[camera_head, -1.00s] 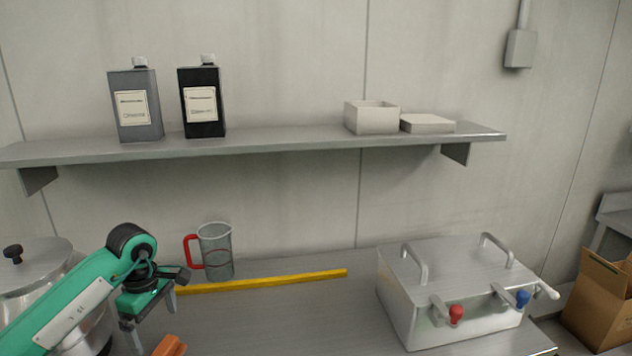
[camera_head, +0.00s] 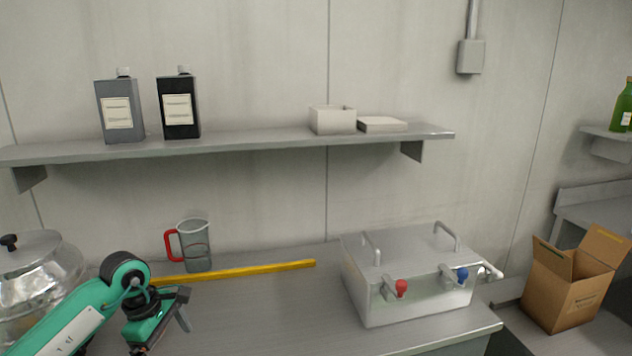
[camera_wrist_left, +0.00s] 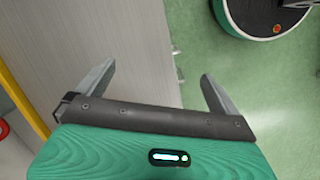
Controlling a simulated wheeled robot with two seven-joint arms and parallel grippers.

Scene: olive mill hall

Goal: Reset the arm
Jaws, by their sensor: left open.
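My left arm comes in from the lower left of the head view, green with dark joints. Its left gripper (camera_head: 164,338) is above the left front part of the steel worktop (camera_head: 265,312). In the left wrist view the two fingers of this gripper (camera_wrist_left: 158,74) stand wide apart with nothing between them. Below them are the grey worktop edge and green floor. My right gripper is not in view.
A clear jug (camera_head: 196,246) with a red handle and a yellow bar (camera_head: 240,272) are behind the gripper. A steel pot (camera_head: 45,262) stands left, a steel box with taps (camera_head: 410,285) right. An open carton (camera_head: 566,290) is farther right.

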